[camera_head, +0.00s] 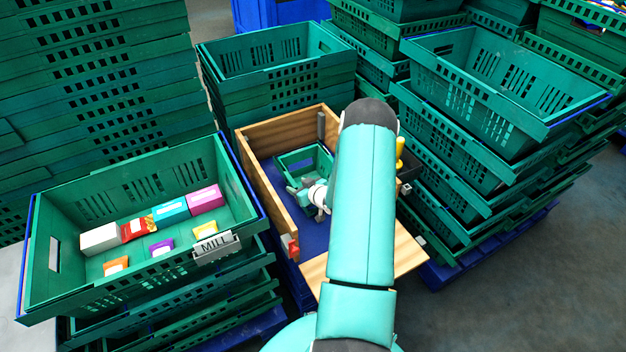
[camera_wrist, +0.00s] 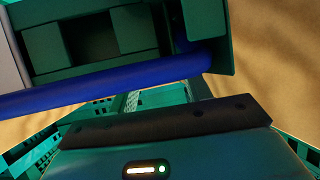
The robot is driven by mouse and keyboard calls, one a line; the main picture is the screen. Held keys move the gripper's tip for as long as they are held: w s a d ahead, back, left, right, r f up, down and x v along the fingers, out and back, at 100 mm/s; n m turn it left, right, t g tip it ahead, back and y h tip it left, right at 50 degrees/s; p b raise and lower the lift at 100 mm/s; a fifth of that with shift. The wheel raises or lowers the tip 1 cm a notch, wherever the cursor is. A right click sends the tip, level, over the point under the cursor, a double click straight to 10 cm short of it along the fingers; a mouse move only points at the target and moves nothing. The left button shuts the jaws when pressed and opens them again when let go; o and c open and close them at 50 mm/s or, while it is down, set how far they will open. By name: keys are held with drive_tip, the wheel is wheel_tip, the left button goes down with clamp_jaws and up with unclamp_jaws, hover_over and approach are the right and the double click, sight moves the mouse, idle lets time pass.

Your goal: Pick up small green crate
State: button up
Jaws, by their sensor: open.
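The small green crate (camera_head: 293,160) sits on the blue floor of a wooden-walled box (camera_head: 262,195) in the head view. My gripper (camera_head: 308,194) is at the crate's near side, close to its near rim.
A large green crate (camera_head: 150,275) at the left holds several coloured packages and a "MILL" label (camera_head: 215,246). Tall stacks of green crates stand left, behind and right, close around the wooden box. A yellow-handled object (camera_head: 399,155) is right of my arm. Grey floor is open at bottom right.

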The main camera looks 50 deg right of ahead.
drive_tip(key=x, duration=0.2)
drive_tip(key=shift+w, duration=0.25)
clamp_jaws()
idle(0.3)
